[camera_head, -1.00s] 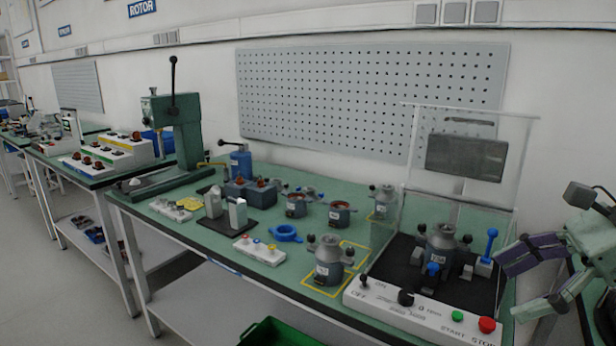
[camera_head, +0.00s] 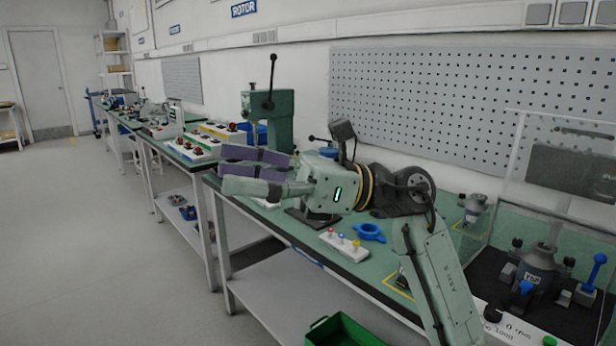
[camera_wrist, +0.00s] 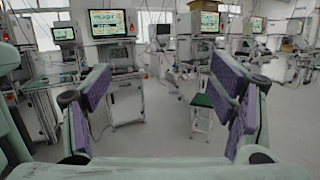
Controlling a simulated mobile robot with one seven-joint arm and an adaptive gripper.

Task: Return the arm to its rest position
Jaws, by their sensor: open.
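My arm reaches up from the lower right in the head view and bends left over the front of the green workbench (camera_head: 300,232). My gripper (camera_head: 240,170) points left in front of the bench, and its purple-padded fingers stand apart. In the wrist view my gripper (camera_wrist: 160,110) is open, with nothing between the two purple-padded fingers. That view looks level across the room. My arm and gripper hide part of the bench top and some of the parts on it.
The test station (camera_head: 530,278) with its clear guard is at the right. A green press (camera_head: 268,120), a blue ring (camera_head: 370,232) and a white peg block (camera_head: 344,245) stand on the bench. A green bin (camera_head: 342,332) is below. Open floor (camera_head: 90,240) lies left. A stool (camera_wrist: 201,112) shows in the wrist view.

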